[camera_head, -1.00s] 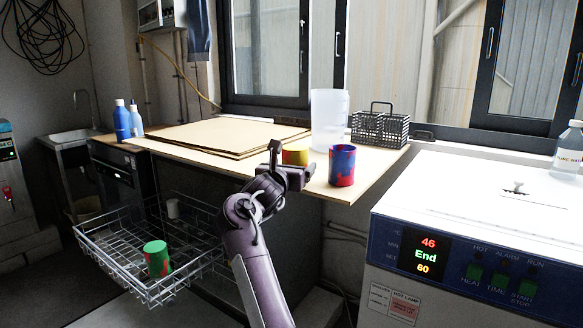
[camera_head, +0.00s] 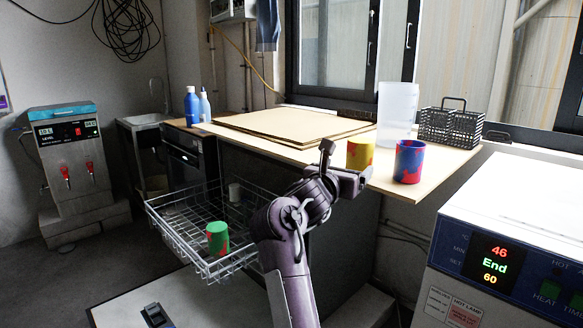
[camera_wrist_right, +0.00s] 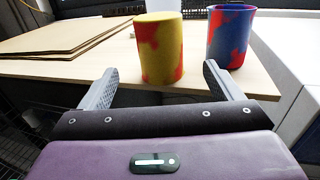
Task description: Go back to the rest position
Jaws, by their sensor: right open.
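My right gripper (camera_head: 345,165) is open and empty at the table's front edge in the head view. In the right wrist view its two fingers (camera_wrist_right: 160,88) are spread wide. A yellow and red cup (camera_head: 360,152) stands upright on the table just beyond the fingers, and it shows between them in the wrist view (camera_wrist_right: 158,48). Whether any finger touches it is hard to tell. A blue and red cup (camera_head: 409,162) stands to its right and also shows in the wrist view (camera_wrist_right: 230,36). My left gripper is not in view.
A pulled-out wire rack (camera_head: 180,236) with a green and red cup (camera_head: 217,238) is left of my arm. The oven (camera_head: 510,240) stands right.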

